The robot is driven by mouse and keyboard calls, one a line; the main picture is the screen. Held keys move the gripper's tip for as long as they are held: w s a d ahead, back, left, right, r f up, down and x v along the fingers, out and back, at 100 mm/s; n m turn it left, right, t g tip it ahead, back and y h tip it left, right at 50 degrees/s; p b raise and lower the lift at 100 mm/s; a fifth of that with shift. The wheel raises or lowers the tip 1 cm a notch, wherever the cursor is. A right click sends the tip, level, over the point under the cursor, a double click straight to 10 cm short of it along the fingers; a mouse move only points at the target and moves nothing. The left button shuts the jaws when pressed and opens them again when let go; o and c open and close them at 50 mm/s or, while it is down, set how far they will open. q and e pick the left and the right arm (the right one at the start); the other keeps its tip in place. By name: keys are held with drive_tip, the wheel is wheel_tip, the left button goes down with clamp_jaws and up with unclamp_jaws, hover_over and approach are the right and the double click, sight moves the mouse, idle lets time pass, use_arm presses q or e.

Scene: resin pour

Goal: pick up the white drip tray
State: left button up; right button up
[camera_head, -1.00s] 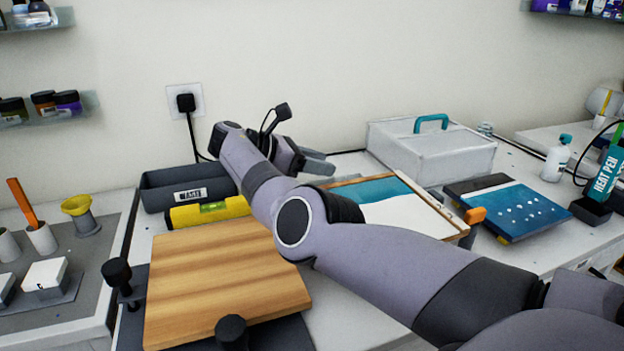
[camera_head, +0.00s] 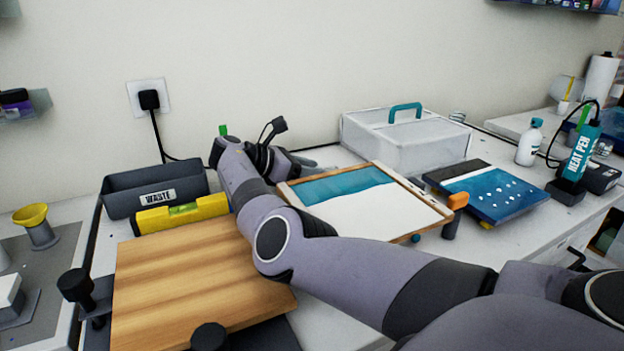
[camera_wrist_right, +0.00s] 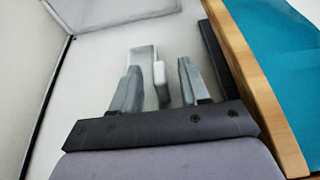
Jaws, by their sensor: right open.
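My right gripper (camera_head: 308,166) is open, low over the white table, between the lidded box and the wood-framed panel. In the right wrist view its two grey fingers (camera_wrist_right: 158,66) stand apart. A small whitish piece (camera_wrist_right: 142,58) shows between and just beyond them, with a brighter white part on its right. It may be part of the white drip tray, but I cannot tell, nor whether the fingers touch it. No other clear drip tray shows. In the head view my right forearm and wrist hide part of that area. My left gripper is not in view.
The pale box (camera_head: 405,142) with a teal handle stands behind the gripper. The wood-framed teal and white panel (camera_head: 365,212) lies close on its right. A grey waste bin (camera_head: 120,194), yellow level (camera_head: 160,218) and wooden board (camera_head: 180,285) are at left.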

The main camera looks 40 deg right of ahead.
drive_tip(key=shift+d+f, duration=0.1)
drive_tip(key=shift+d, duration=0.2)
clamp_jaws()
wheel_tip(320, 180, up, 20)
drive_tip(key=p, duration=0.1)
drive_tip(key=shift+p, duration=0.4)
drive_tip(key=shift+s, duration=0.1)
